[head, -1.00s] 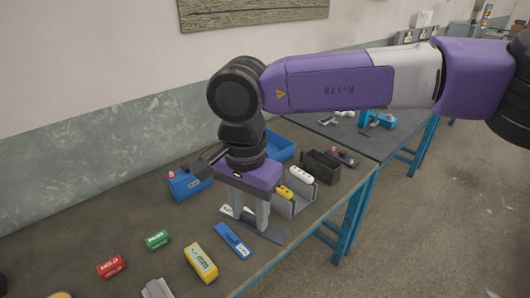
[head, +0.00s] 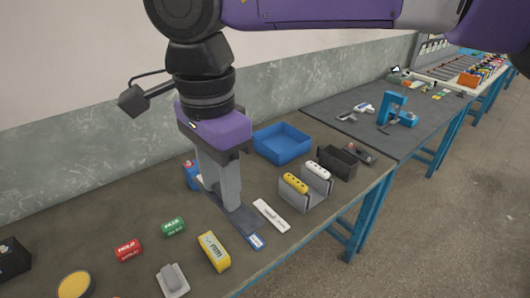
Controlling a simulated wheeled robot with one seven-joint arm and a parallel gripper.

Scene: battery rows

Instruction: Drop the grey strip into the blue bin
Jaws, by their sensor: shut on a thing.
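The grey strip (head: 243,221) is a dark, flat, narrow piece held at the lower ends of my gripper's fingers. My gripper (head: 229,207) points down and is shut on it. The strip crosses in front of a blue tool (head: 256,241) and hides most of it; it appears raised, but the height is hard to tell. The blue bin (head: 282,143) is an open, shallow box at the back of the bench, behind and to the right of my gripper. I see no object in the visible part of its inside.
A white strip (head: 271,215) lies right of my gripper. A grey holder (head: 317,196) with a yellow and a white piece and a black box (head: 338,162) stand farther right. A blue-and-red item (head: 191,175) is partly hidden behind my gripper. A yellow block (head: 213,252) lies in front.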

